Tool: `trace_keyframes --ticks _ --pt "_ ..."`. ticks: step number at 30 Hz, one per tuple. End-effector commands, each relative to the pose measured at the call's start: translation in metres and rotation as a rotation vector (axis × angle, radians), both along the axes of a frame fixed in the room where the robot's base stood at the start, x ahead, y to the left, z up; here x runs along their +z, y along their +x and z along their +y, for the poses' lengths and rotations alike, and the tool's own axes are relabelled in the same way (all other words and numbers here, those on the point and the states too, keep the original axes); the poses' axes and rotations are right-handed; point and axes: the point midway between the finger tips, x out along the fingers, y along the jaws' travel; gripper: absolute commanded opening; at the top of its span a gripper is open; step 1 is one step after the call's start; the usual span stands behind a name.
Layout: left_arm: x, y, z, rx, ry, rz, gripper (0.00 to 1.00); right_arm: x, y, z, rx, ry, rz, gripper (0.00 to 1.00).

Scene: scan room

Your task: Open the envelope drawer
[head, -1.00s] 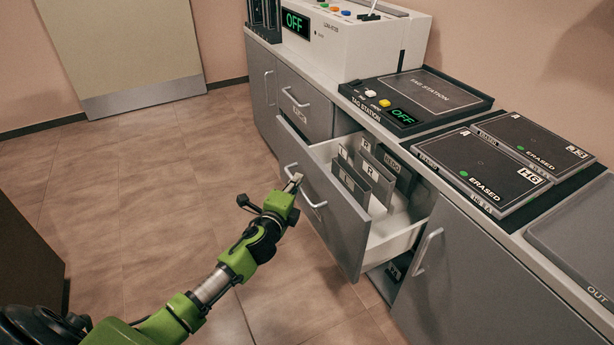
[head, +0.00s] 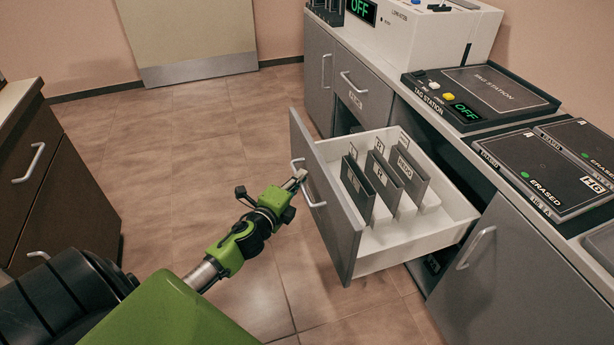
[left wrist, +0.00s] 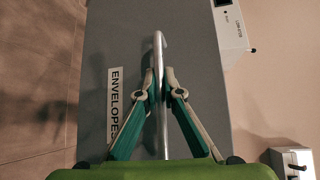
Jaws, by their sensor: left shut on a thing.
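The envelope drawer (head: 345,232) is pulled well out of the counter in the head view, with several dark labelled dividers (head: 384,180) standing inside it. Its grey front shows in the left wrist view with an "ENVELOPES" label (left wrist: 114,105). My left gripper (head: 299,176) is at the drawer's front. In the left wrist view its two fingers close from both sides on the drawer handle (left wrist: 158,60). My right gripper is in neither view.
A grey counter carries the tag station (head: 480,92) and erased plates (head: 545,170). A closed cabinet door (head: 500,275) is right of the drawer. A dark cabinet (head: 65,190) stands at left. Open tiled floor (head: 180,180) lies between.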

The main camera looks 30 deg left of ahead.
Motion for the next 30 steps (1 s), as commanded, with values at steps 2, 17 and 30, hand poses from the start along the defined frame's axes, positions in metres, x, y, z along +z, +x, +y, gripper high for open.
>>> trace_keyframes --ticks 2,17,30 --pt "-0.0011 -0.0033 0.0017 -0.001 0.0 0.002 0.0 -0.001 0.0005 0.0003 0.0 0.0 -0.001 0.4" --pt "-0.0007 -0.0062 0.0045 -0.001 -0.001 0.001 0.0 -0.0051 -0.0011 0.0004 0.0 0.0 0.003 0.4" --pt "-0.0003 -0.0061 0.0044 0.0 -0.001 0.0 0.25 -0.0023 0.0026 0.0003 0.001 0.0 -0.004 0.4"
